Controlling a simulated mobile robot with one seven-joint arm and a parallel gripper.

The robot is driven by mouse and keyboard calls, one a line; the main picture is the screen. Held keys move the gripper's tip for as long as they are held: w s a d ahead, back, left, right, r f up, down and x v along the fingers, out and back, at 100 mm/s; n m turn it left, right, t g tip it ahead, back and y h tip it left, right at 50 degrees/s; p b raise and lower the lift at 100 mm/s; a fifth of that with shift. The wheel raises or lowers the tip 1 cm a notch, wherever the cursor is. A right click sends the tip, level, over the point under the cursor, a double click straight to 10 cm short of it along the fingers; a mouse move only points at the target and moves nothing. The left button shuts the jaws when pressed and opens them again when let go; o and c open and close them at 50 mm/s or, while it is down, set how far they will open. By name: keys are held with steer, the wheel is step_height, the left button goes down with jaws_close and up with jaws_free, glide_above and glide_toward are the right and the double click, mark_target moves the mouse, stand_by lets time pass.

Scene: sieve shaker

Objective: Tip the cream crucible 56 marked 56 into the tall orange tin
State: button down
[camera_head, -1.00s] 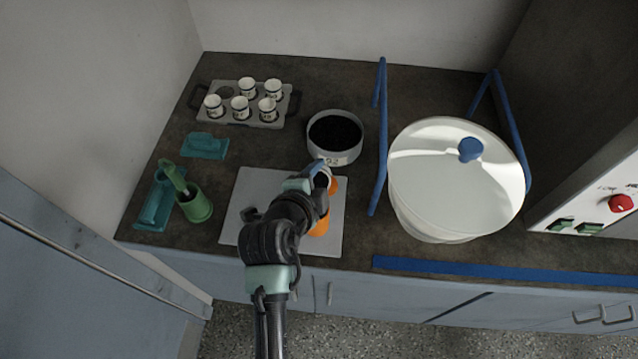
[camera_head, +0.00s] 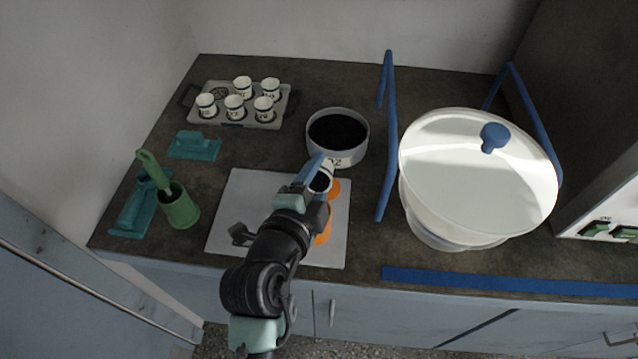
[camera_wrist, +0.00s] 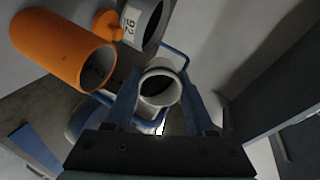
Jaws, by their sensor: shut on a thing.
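My gripper (camera_wrist: 152,100) is shut on a cream crucible (camera_wrist: 162,84) with a dark rim. In the wrist view its open mouth faces the camera and its inside looks dark; no number is readable on it. In the head view the crucible (camera_head: 321,183) is held above the grey mat, near the orange tin (camera_head: 324,228), which my arm partly hides. In the wrist view the tall orange tin (camera_wrist: 58,48) is left of the crucible, apart from it, with its open mouth toward the crucible. I cannot tell how far the crucible is tilted.
A small orange piece (camera_head: 334,188) lies beside the tin. A dark-filled round pan (camera_head: 338,157) labelled 92 stands behind. A tray (camera_head: 281,113) holds several crucibles at back left. A green pot (camera_head: 180,211) and teal pieces stand left. A white-lidded vessel (camera_head: 470,200) and blue rails stand right.

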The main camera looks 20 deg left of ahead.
steer(key=shift+s+f+t+b, duration=0.25)
steer(key=shift+t+b, duration=0.55)
steer(key=shift+b, duration=2.1)
steer(key=shift+f+t+b, duration=0.3)
steer(key=shift+t+b, duration=0.5)
steer(key=shift+b, duration=2.1)
steer(key=t+b, duration=0.1)
steer(key=b, duration=0.2)
steer(key=t+b, duration=0.1)
steer(key=b, duration=0.3)
steer(key=shift+s+d+m, duration=0.1)
steer(key=shift+s+m, duration=0.1)
steer(key=shift+m, duration=0.1)
steer(key=t+b, duration=0.1)
steer(key=b, duration=0.6)
steer(key=shift+s+t, duration=0.2)
steer(key=shift+t, duration=0.2)
steer(key=shift+r+t+y+b, duration=0.3)
steer(key=shift+t+b, duration=0.1)
steer(key=shift+b, duration=0.7)
steer(key=p, duration=0.2)
steer(key=shift+r+g+p, duration=0.3)
steer(key=shift+r+g, duration=0.05)
steer(key=shift+g, duration=0.05)
steer(key=shift+g+p, duration=0.3)
steer(key=shift+p, duration=0.75)
steer(key=shift+w+r+g+p, duration=0.15)
steer(key=shift+g+p, duration=0.15)
steer(key=shift+p, duration=0.65)
